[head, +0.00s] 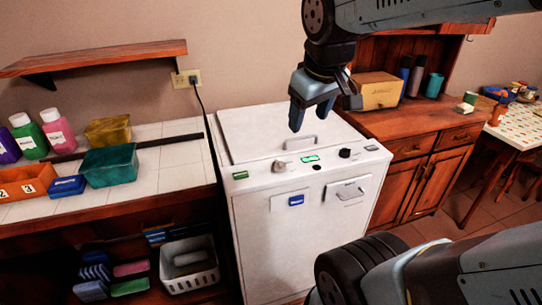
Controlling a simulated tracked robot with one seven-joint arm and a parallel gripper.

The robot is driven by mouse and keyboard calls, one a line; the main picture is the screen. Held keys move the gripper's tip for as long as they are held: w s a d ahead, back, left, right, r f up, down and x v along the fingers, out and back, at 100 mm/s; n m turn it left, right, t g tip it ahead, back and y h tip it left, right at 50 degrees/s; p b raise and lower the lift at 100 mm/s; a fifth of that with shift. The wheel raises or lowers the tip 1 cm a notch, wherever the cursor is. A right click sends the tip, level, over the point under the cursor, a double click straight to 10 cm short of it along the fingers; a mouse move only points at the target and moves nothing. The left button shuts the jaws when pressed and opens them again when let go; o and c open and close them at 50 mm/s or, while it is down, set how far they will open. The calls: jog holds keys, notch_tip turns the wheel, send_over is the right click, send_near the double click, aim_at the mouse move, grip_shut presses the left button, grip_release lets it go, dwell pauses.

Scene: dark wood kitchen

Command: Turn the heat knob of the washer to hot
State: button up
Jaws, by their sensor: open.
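The washer (260,235) is a white box-shaped machine standing in the middle of the head view, with a closed lid (255,128) on top. Its top front strip carries a grey knob (279,166) at the left, a black knob (345,153) at the right, a small black button (317,167) and a green display (310,158). I cannot tell which knob is the heat knob, nor read its setting. My gripper (307,116) points down above the back of the washer, open and empty, apart from the knobs. The lid's handle (300,142) lies just below it in the picture.
A tiled counter (180,175) with bottles (57,130) and bins stands at the left, under a wooden shelf (95,58). A wooden cabinet (420,180) with a box (377,91) and cups stands at the right. A white basket (190,275) sits low left.

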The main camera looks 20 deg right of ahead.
jog(key=w+a+f+n+g+h, duration=0.2)
jog(key=w+f+n+g, duration=0.15)
jog(key=w+n, duration=0.45)
jog(key=n+h, duration=0.2)
jog(key=n, duration=0.5)
send_near(280, 161)
jog(key=shift+g, duration=0.45)
jog(key=x, duration=0.8)
jog(key=shift+w+d+f, duration=0.1)
jog(key=shift+w+f, duration=0.25)
jog(key=shift+f, duration=0.05)
jog(key=c, duration=0.9)
jog(key=shift+a, duration=0.35)
jog(key=shift+c, duration=0.6)
jog(key=shift+d, duration=0.25)
jog(key=shift+m, duration=0.3)
jog(key=shift+d, duration=0.1)
